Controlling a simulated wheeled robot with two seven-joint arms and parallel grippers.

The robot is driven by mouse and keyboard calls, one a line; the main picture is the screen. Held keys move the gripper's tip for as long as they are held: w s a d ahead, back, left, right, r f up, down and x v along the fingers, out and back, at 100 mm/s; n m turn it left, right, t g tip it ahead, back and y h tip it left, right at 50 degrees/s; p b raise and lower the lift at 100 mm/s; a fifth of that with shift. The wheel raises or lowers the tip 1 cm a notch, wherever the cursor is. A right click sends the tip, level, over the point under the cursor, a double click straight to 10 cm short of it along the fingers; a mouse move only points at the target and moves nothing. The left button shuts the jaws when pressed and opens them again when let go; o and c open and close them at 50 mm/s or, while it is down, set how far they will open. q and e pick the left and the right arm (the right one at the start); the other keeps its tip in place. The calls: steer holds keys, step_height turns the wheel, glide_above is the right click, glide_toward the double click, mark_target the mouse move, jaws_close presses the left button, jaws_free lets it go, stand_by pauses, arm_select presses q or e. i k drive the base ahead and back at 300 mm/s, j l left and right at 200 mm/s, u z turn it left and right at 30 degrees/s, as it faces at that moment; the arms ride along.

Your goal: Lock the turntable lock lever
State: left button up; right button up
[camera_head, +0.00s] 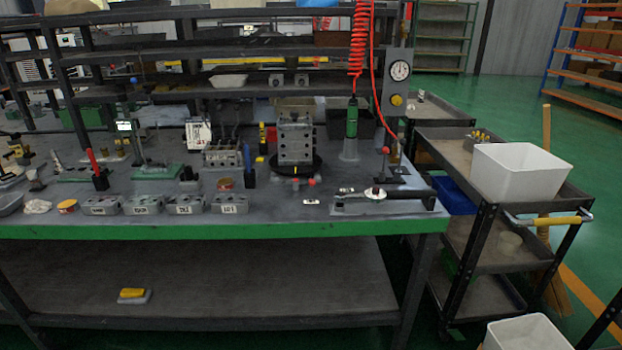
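A grey metal valve block (297,143) with holes in its face stands upright on a round black turntable (272,168) on the workbench. A small red knob (311,182) sits at the turntable's front right edge. It looks like the end of the lock lever, but the lever's arm is too small to make out, and I cannot tell its position. Neither of my grippers shows in this view.
A torque wrench (398,194) lies on a grey holder at the bench's front right. Grey labelled bins (187,204) line the front edge at left. A green screwdriver (351,118) hangs on a red coiled hose. A cart with a white bin (519,172) stands at right.

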mark_target(312, 181)
steer(key=i+j, duration=0.15)
steer(key=i, duration=0.45)
steer(key=i+j, duration=0.15)
steer(key=i, duration=0.5)
